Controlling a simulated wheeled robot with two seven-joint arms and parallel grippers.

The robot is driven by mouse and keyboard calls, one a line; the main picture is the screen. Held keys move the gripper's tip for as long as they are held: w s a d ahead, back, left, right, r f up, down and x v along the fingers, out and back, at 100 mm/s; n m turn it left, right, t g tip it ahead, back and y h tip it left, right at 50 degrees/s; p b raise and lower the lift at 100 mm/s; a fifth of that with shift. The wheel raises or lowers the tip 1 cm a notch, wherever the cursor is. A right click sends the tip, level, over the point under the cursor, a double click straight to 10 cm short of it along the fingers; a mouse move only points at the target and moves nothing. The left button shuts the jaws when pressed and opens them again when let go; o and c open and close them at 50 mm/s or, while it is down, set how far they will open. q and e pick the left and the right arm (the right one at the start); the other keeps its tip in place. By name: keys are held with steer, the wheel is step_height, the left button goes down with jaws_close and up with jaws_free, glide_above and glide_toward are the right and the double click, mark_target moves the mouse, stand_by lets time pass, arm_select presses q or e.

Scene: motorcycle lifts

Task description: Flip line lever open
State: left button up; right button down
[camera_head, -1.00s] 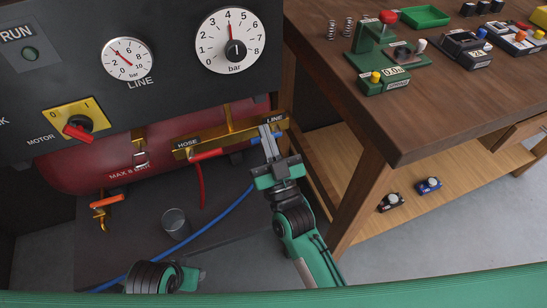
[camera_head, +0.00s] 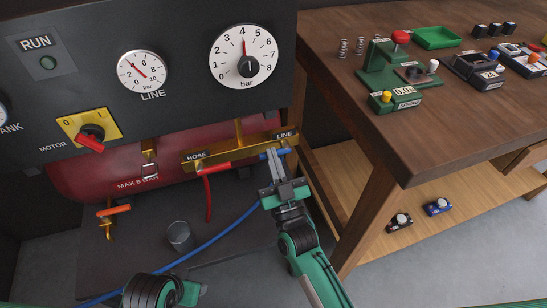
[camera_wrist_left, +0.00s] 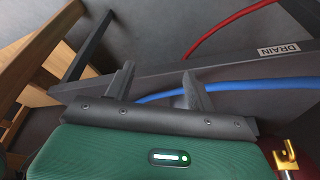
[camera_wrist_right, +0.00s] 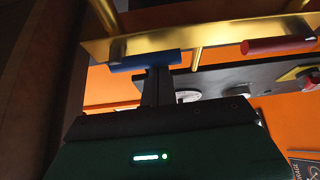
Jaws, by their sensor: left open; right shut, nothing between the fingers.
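The blue line lever (camera_head: 267,156) sits under the LINE label (camera_head: 284,134) at the right end of the brass manifold (camera_head: 239,148). It lies roughly along the manifold. My right gripper (camera_head: 273,157) is shut and empty, its tips at the lever. In the right wrist view the fingers (camera_wrist_right: 155,82) rise to the blue lever (camera_wrist_right: 145,61) and overlap it; I cannot tell whether they touch. My left gripper (camera_wrist_left: 157,88) is open and empty in the left wrist view, above the floor area near the blue hose (camera_wrist_left: 220,88).
The red HOSE lever (camera_head: 215,169) is left of the blue one. A red tank (camera_head: 105,170) is behind, with an orange-handled drain valve (camera_head: 115,210) below. A metal cup (camera_head: 180,237) stands beneath. The wooden workbench (camera_head: 420,140) stands close on the right.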

arm_select(q)
steer(key=shift+f, duration=0.6)
arm_select(e)
steer(key=shift+f+n+y, duration=0.1)
steer(key=shift+n+y, duration=0.3)
